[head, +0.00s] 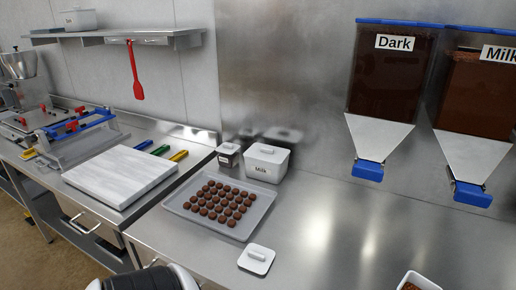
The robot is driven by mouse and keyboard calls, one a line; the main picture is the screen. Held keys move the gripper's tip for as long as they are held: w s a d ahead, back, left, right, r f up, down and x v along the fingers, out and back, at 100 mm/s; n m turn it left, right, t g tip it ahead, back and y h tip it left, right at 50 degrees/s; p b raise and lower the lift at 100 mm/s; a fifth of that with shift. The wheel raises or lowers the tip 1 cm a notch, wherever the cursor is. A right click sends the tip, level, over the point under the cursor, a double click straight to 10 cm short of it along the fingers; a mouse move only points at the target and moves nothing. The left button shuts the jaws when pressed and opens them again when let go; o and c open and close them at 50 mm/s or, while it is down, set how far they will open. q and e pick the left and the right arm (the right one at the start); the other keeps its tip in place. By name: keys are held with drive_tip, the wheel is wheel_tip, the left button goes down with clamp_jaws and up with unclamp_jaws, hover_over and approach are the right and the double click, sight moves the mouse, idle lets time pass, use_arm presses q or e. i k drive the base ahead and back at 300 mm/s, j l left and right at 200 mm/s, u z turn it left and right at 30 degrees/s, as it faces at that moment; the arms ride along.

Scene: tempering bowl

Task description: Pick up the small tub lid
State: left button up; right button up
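A white square lid (257,259) with a raised handle lies flat on the steel counter, near the front, just in front of the tray of chocolates. A small tub (228,155) with a dark label and a light top stands at the back of the counter. A larger white tub (266,163) labelled Milk stands beside it with its own handled lid on. An open white tub (417,281) with brown contents is cut off at the bottom edge. I cannot tell which tub the loose lid fits. Neither of my grippers shows in the head view.
A grey tray (254,217) holds several round chocolates. Dark and Milk dispensers (390,80) hang at the right. A white board (121,176) lies at the left with coloured-handled tools behind it. A red spatula (135,72) hangs from the shelf.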

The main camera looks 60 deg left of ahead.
sight(256, 259)
drive_tip(key=u, duration=1.75)
drive_tip(key=l+z, duration=0.1)
drive_tip(key=z, duration=1.1)
drive_tip(key=u, duration=1.3)
